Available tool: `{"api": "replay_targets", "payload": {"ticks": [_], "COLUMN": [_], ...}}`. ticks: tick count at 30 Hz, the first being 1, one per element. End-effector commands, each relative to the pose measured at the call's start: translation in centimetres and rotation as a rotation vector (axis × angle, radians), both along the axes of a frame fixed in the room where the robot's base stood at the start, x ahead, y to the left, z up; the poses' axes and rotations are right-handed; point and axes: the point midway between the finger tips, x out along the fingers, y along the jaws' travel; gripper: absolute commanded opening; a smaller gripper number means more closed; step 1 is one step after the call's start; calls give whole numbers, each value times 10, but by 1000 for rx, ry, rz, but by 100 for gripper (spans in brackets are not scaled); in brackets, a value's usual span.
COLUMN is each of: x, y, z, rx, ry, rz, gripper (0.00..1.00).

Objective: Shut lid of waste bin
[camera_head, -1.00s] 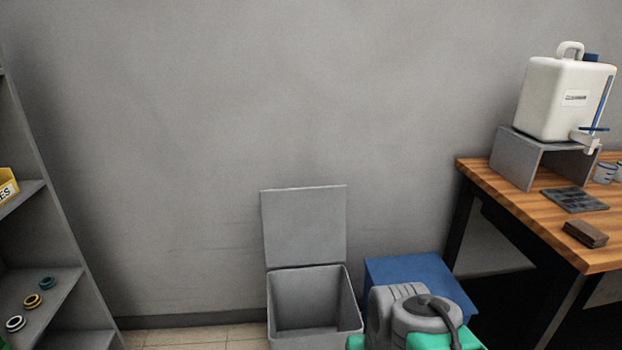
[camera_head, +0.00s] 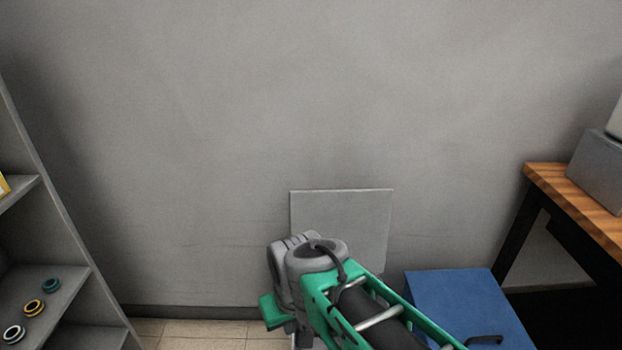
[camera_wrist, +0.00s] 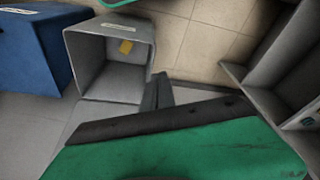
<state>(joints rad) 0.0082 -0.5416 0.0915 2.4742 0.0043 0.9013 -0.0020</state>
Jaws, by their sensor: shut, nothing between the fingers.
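The grey waste bin's lid (camera_head: 340,220) stands open and upright by the wall in the head view. My arm hides nearly all of the bin's body there. My gripper (camera_wrist: 158,90) is shut and empty, to the right of the lid and the bin's rim in the wrist view. I cannot tell whether it touches the lid. The head view does not show the fingertips clearly.
A blue bin (camera_head: 465,305) stands to the right of the waste bin; it also shows in the wrist view (camera_wrist: 22,50). A wooden workbench (camera_head: 575,195) is at the right. A grey shelf (camera_head: 60,295) with several rings is at the left. Tiled floor (camera_head: 200,328) is free between shelf and bin.

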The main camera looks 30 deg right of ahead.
Motion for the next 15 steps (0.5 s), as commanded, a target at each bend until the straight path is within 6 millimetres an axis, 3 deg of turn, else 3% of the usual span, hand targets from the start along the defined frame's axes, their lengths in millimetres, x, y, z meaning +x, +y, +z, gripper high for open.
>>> {"api": "replay_targets", "payload": {"ticks": [2, 5, 8, 12, 15], "x": [21, 69, 129, 204, 242], "y": [-11, -38, -81, -162, -228], "z": [24, 63, 100, 130, 138], "rx": [1, 1, 0, -5, -13], "ry": [-6, -20, -41, -75, -97], "rz": [-33, -92, -165, -264, -334], "gripper": [0, 0, 0, 0, 0]}}
